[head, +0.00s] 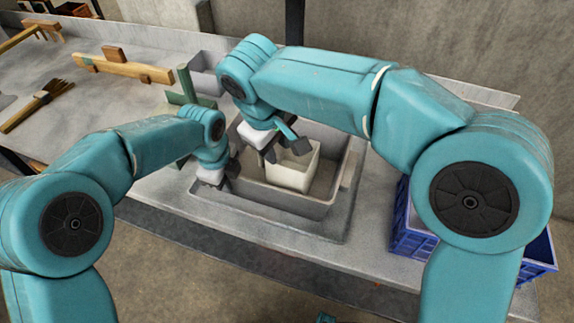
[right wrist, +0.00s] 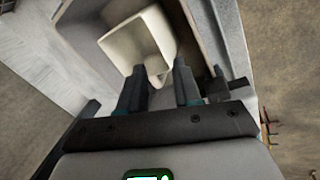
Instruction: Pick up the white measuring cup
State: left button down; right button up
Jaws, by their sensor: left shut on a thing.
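The white measuring cup (head: 291,179) stands in a grey tray (head: 285,200) in the head view. Its open top also shows in the right wrist view (right wrist: 125,42). My right gripper (head: 287,142) is at the cup's rim. In the right wrist view its two fingers (right wrist: 161,72) are apart, with the cup's near edge between or just beyond their tips; I cannot tell if they touch it. My left gripper (head: 232,172) is shut on the tray's left wall; its fingertips are partly hidden.
A blue crate (head: 412,240) is at the right, beside the grey counter (head: 185,207). A wooden tool (head: 125,66) and a brush (head: 38,104) lie on the counter at the left. A green upright piece (head: 186,84) and a grey box (head: 205,82) are behind the tray.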

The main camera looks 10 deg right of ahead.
jog(key=n+g+y, duration=0.1)
jog(key=n, duration=0.2)
jog(key=g+y, duration=0.1)
send_over(279, 177)
notch_tip(279, 177, down, 8)
jog(key=r, duration=0.1)
jog(key=shift+n, duration=0.3)
notch_tip(279, 177, down, 7)
jog(key=shift+r, duration=0.15)
jog(key=shift+w, duration=0.1)
grip_shut()
